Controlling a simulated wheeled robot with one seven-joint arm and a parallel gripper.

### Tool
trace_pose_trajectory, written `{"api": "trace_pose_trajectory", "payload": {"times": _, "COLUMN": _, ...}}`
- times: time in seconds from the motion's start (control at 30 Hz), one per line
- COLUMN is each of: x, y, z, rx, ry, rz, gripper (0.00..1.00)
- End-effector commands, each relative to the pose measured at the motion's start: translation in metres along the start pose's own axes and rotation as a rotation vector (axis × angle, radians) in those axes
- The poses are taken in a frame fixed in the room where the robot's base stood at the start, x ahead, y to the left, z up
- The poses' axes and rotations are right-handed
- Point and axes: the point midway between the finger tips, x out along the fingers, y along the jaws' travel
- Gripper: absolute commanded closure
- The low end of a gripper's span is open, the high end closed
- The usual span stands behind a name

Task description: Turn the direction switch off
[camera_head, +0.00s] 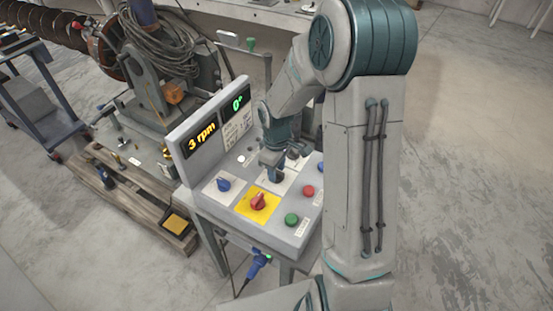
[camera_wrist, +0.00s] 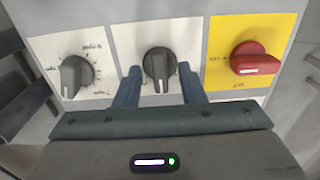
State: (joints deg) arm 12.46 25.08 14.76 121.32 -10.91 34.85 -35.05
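A dark grey rotary knob (camera_wrist: 158,64) on a white plate is in the middle of the wrist view and appears to be the direction switch. Its grip bar stands nearly upright in that view, with a pale mark at its lower end. The plate's lettering is too small to read. My gripper (camera_wrist: 160,86) is open, with one finger on each side of the knob and narrow gaps visible. In the head view my gripper (camera_head: 275,176) is low over the control panel (camera_head: 238,213) and hides this knob.
A red switch (camera_wrist: 253,60) on a yellow plate is close on the right in the wrist view; a dial knob (camera_wrist: 75,74) is on the left. In the head view, a raised display (camera_head: 204,135) reads 3 rpm, and a green button (camera_head: 291,219) sits near the panel's front.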

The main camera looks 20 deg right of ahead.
Motion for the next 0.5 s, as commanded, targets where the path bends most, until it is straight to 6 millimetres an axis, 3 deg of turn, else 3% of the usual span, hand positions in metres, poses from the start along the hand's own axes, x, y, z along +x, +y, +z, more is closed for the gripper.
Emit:
{"api": "trace_pose_trajectory", "payload": {"times": 0.17, "x": -0.022, "y": 0.001, "z": -0.001, "rx": 0.002, "ry": 0.005, "rz": 0.005, "gripper": 0.64}}
{"api": "trace_pose_trajectory", "payload": {"times": 0.5, "x": -0.097, "y": 0.001, "z": -0.001, "rx": 0.001, "ry": 0.005, "rz": 0.006, "gripper": 0.64}}
